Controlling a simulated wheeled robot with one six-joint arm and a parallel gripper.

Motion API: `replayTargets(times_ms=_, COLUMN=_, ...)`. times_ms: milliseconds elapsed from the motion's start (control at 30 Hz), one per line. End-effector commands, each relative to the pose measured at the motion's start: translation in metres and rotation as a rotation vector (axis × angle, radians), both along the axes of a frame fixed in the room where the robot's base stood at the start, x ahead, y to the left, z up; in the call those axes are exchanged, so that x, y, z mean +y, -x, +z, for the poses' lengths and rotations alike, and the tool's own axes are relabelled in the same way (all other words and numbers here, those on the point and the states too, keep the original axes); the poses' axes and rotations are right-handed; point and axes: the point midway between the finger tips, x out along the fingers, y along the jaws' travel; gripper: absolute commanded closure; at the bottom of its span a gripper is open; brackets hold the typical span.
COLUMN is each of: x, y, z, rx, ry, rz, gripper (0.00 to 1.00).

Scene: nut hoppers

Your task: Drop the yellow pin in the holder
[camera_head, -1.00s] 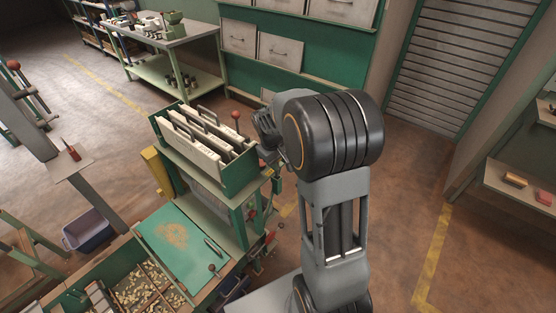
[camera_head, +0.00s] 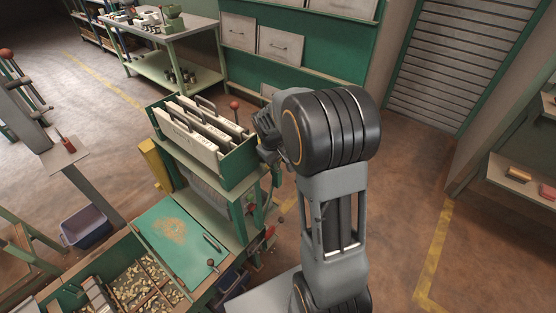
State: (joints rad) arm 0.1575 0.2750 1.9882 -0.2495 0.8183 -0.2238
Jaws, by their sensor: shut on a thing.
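My gripper (camera_head: 265,139) is at the right side of a green box of upright cream files, beside its right end and partly behind my own arm. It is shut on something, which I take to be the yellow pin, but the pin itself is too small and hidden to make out. I cannot make out a holder for certain. The green box (camera_head: 233,170) sits on top of a green stand. Whether the gripper touches the box cannot be told.
A yellow upright piece (camera_head: 154,166) is at the stand's left. A red-knobbed lever (camera_head: 235,105) rises behind the box. A bench with a green plate (camera_head: 181,238) and hoppers of nuts is in front. Open floor (camera_head: 400,190) lies to the right.

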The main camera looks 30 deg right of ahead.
Motion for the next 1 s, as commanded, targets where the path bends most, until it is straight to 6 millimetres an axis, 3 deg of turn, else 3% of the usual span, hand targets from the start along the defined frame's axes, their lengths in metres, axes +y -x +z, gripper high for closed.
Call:
replayTargets(times_ms=233, x=0.000, y=0.000, z=0.000, rx=0.000, ry=0.000, rz=0.000, gripper=0.92)
replayTargets(times_ms=267, x=0.000, y=0.000, z=0.000, rx=0.000, ry=0.000, rz=0.000, gripper=0.66)
replayTargets(times_ms=567, x=0.000, y=0.000, z=0.000, rx=0.000, ry=0.000, rz=0.000, gripper=0.38)
replayTargets(times_ms=833, x=0.000, y=0.000, z=0.002, rx=-0.001, ry=0.000, rz=0.000, gripper=0.38)
replayTargets(times_ms=1000, x=0.004, y=0.000, z=0.022, rx=-0.003, ry=0.000, rz=0.001, gripper=0.38)
